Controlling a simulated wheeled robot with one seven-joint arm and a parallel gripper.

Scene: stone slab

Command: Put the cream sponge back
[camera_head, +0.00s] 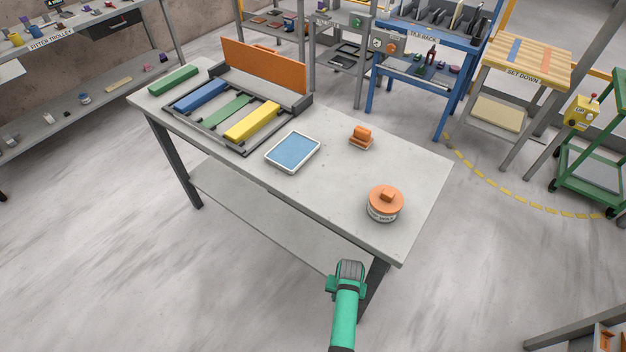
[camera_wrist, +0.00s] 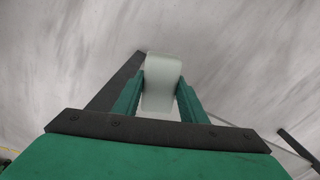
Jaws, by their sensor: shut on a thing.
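My gripper (camera_wrist: 160,92) is shut on a pale off-white block with rounded edges, which I take as the cream sponge (camera_wrist: 163,66). The block sticks out beyond the green fingers in the wrist view, with grey floor behind it. In the head view my gripper (camera_head: 349,268) is just off the near right edge of the stone-topped table (camera_head: 330,208), apart from the things on top. The sponge is not clearly visible there.
On the table stand an orange-lidded tub (camera_head: 385,204), a small orange item (camera_head: 361,136), a white-rimmed blue tray (camera_head: 292,151) and a dark rack (camera_head: 241,151) with coloured bars. Bare tabletop lies between tray and tub. A wooden-topped stand (camera_head: 522,57) is at the back right.

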